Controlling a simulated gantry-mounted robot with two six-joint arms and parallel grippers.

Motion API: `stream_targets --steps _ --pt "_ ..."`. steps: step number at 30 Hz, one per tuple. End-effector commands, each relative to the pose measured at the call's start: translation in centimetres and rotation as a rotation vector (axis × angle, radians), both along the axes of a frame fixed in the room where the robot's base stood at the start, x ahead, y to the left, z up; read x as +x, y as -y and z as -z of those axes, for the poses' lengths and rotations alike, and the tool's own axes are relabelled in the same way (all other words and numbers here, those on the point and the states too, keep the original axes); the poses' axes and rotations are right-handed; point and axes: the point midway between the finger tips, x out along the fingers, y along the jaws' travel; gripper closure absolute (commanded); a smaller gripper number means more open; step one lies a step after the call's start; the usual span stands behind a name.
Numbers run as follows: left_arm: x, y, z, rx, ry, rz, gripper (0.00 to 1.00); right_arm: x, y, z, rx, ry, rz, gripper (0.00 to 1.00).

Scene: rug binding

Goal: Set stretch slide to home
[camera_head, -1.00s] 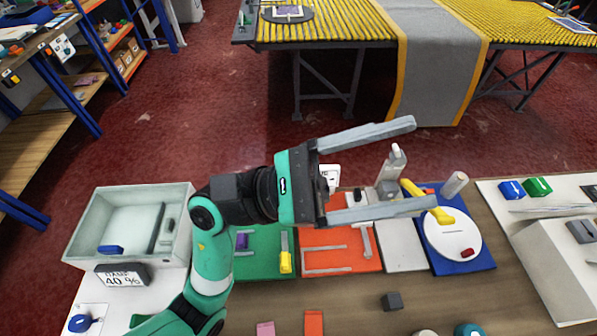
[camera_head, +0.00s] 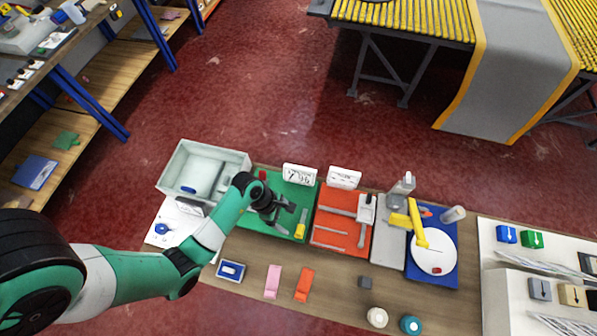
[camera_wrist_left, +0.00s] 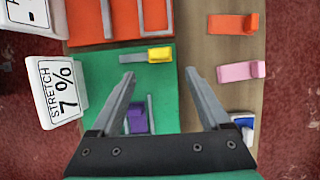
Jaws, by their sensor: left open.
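The green board (camera_head: 293,191) carries a yellow slide handle (camera_head: 300,229) and a purple slide block (camera_wrist_left: 138,117). The yellow handle also shows in the wrist view (camera_wrist_left: 159,54), at the end of a grey rail. The white stretch display (camera_wrist_left: 62,91) beside the board reads 7 %; it also stands at the board's back edge in the head view (camera_head: 299,174). My left gripper (camera_head: 288,216) is open and empty over the green board.
An orange board (camera_head: 330,222) with grey rails adjoins on the right, then a grey board and a blue board (camera_head: 440,274) with a white disc. A pale bin (camera_head: 235,160) stands at left. Pink (camera_head: 272,281) and orange (camera_head: 304,285) pieces lie on the bench in front.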

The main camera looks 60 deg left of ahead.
Motion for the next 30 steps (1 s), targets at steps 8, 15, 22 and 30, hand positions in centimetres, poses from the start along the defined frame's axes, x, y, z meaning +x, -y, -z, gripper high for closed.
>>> stream_targets --steps 8,15,22,30 --pt "1.6 1.8 6.1 0.0 -0.001 0.003 0.2 0.0 0.0 2.3 0.0 0.0 0.0 0.5" --pt "2.5 2.7 8.9 0.001 0.001 0.001 0.2 0.0 0.0 3.3 0.0 0.0 0.0 0.5" --pt "2.6 2.7 9.1 0.001 0.002 0.0 0.2 0.0 0.0 3.3 0.0 0.001 0.0 0.5" --pt "2.6 2.7 9.1 0.001 0.002 0.0 0.56 0.0 0.0 3.3 0.0 0.001 0.0 0.5"
